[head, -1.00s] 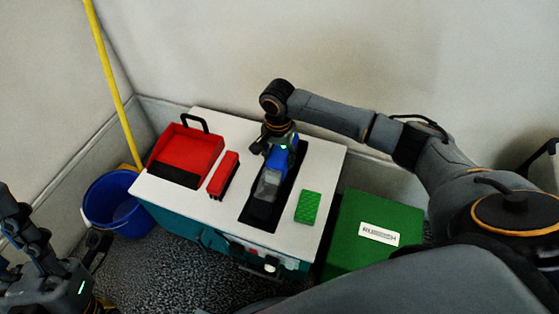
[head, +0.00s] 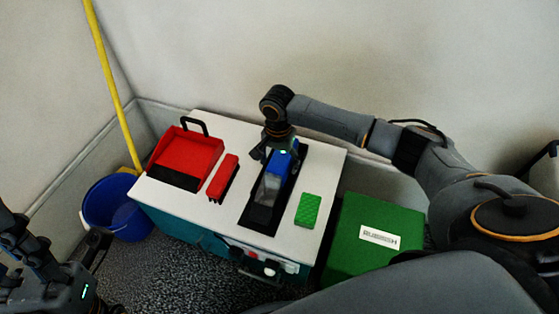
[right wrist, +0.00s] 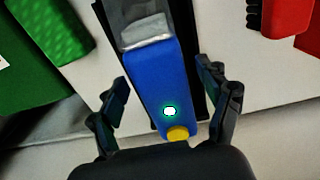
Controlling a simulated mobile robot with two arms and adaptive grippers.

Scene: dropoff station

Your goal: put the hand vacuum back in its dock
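The hand vacuum (head: 278,167) is blue with a clear grey nose and lies along the black dock (head: 257,217) on the white cabinet top. In the right wrist view the vacuum (right wrist: 160,75) shows a lit spot and a yellow button at its handle end. My right gripper (right wrist: 165,105) is open, with one finger on each side of the vacuum's handle end and gaps showing beside it. In the head view this gripper (head: 277,150) is at the vacuum's back end. My left gripper (head: 52,225) is at the lower left, with its fingers apart and empty.
A red dustpan (head: 188,153), a red brush (head: 223,177) and a green sponge (head: 309,209) lie on the cabinet top (head: 290,238). A green rubbish box (head: 365,262) stands to the right. A blue bucket (head: 112,205) and a yellow pole (head: 110,75) stand to the left.

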